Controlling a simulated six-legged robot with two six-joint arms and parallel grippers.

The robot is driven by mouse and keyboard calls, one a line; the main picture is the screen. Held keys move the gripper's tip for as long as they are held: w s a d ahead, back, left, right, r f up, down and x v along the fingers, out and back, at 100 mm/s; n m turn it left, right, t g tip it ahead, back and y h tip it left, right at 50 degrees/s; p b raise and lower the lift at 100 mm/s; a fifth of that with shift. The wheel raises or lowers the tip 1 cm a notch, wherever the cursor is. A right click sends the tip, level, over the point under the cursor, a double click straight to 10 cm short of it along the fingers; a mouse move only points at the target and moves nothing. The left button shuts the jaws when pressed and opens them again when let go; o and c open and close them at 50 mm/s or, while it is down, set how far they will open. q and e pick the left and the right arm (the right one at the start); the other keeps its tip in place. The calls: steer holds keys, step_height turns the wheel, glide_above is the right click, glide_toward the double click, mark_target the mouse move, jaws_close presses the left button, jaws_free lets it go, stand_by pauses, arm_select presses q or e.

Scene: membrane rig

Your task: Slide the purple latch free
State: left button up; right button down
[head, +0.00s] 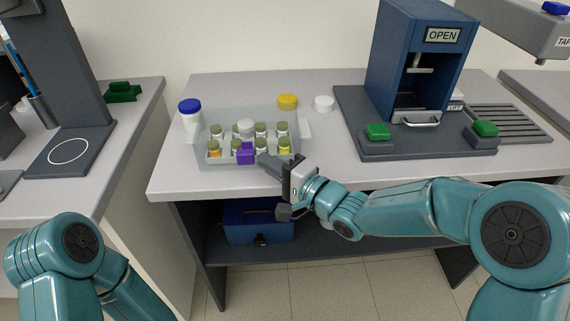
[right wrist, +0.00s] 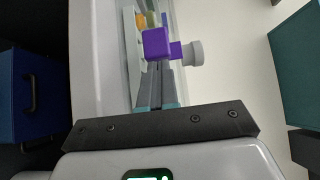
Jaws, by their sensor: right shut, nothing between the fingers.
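The purple latch (head: 245,154) is a small block at the front of a pale grey tray (head: 303,128) holding several small vials. In the right wrist view the purple latch (right wrist: 156,43) is just beyond the fingertips, with a purple stub toward a grey round knob (right wrist: 194,53). My right gripper (head: 263,160) is shut and empty, immediately right of the latch in the head view; its fingers (right wrist: 158,72) point at the latch in the wrist view. I cannot tell if they touch it. My left arm shows at lower left, but its gripper is out of view.
A blue-capped jar (head: 190,112) stands at the tray's left. A blue press marked OPEN (head: 419,60) with green buttons stands to the right.

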mark_target(245, 160)
steer(key=shift+a, duration=0.1)
steer(key=a+b, duration=0.1)
steer(key=a, duration=0.2)
steer(key=shift+f, duration=0.1)
steer(key=shift+a, duration=0.35)
stand_by(0.3)
